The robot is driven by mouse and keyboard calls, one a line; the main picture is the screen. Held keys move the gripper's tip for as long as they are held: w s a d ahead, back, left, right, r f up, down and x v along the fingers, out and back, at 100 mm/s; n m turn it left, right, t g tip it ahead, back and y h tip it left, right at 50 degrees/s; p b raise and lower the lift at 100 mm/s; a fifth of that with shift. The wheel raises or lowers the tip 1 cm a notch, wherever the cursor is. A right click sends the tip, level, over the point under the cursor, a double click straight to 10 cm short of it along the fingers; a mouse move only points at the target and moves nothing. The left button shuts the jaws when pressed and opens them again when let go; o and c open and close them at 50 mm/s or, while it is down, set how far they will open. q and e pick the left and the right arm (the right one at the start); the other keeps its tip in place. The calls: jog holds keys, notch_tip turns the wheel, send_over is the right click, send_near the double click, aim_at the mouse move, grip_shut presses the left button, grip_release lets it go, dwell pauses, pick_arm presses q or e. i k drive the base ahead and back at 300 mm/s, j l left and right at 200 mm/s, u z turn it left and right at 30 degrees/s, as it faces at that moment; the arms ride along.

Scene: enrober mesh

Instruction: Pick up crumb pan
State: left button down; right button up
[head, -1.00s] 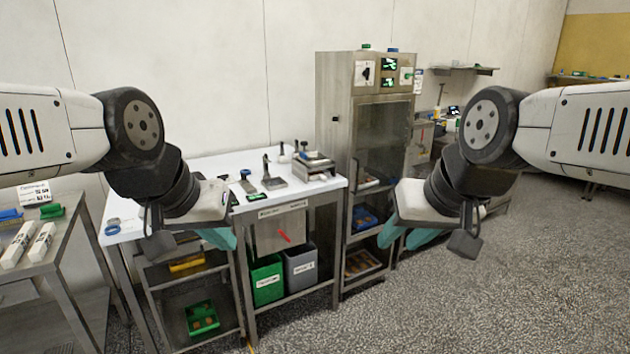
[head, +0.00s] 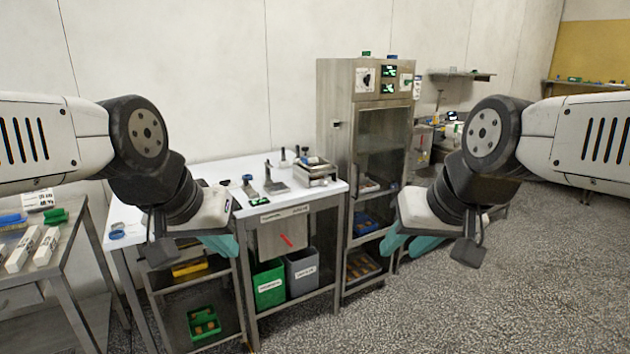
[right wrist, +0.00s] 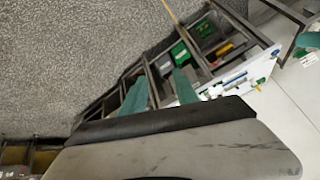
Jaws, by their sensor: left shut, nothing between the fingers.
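I cannot tell for sure which thing is the crumb pan. A small grey metal piece with an upright handle (head: 275,186) and a boxy metal device (head: 316,172) stand on the white worktable (head: 220,170). My left gripper (head: 222,245) is shut and empty, in the air in front of the table's left part. My right gripper (head: 405,246) is in the air in front of the tall steel cabinet, right of the table. In the right wrist view its two teal fingers (right wrist: 160,92) are apart with nothing between them.
A steel cabinet (head: 335,120) with a glass door stands right of the worktable. A green bin (head: 268,286) and a grey bin (head: 302,273) sit below the table. A side bench (head: 40,266) with white boxes is at left. The speckled floor at right is clear.

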aim_at(323, 180)
jog(key=i+u, duration=0.1)
jog(key=i, duration=0.6)
jog(key=i+l+u, duration=0.1)
jog(key=i, duration=0.55)
jog(key=i+l+u, duration=0.15)
jog(key=i, duration=0.55)
